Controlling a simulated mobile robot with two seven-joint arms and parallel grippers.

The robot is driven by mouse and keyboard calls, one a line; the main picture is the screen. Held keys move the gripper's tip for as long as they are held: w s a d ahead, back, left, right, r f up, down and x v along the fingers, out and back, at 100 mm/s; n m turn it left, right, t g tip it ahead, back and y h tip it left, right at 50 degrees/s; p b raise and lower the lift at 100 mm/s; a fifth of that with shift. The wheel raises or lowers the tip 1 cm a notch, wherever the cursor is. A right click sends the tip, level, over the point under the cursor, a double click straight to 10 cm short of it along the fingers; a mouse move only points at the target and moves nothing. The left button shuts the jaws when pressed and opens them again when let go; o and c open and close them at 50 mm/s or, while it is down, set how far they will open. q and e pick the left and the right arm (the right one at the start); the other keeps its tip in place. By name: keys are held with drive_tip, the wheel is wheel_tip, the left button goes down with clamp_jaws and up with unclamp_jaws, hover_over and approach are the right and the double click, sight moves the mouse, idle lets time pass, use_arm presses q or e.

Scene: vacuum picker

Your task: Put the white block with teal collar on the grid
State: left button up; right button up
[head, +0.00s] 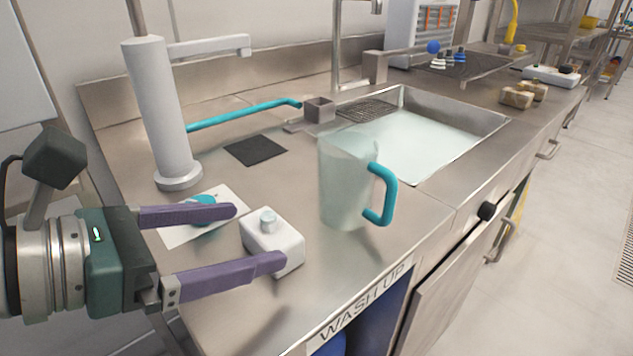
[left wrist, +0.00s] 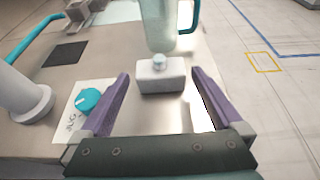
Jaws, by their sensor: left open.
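The white block (head: 274,247) with a pale teal collar around its top knob stands upright on the steel counter, left of the clear jug. It also shows in the left wrist view (left wrist: 160,80). My left gripper (head: 260,237) is open, with purple fingers, and its fingertips (left wrist: 160,76) point at the block, one towards each side. I see no finger touching it; the exact height gap cannot be told. A dark metal grid (head: 365,110) lies at the sink's far left corner, and another dark mesh rack (head: 475,66) stands behind the sink. My right gripper is not in view.
A clear jug (head: 345,180) with a teal handle stands close beyond the block. A white tap column (head: 158,115), a card with a teal knob (head: 204,203) and a dark mat (head: 255,149) are nearby. The sink (head: 425,140) holds pale water.

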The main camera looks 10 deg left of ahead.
sight(253, 236)
use_arm(q)
drive_tip(key=x, duration=0.1)
drive_tip(key=b+x, duration=0.1)
drive_tip(key=x, duration=0.3)
drive_tip(key=shift+s+a+f, duration=0.1)
drive_tip(key=shift+s+f, duration=0.05)
drive_tip(key=shift+f, duration=0.1)
drive_tip(key=c, duration=1.2)
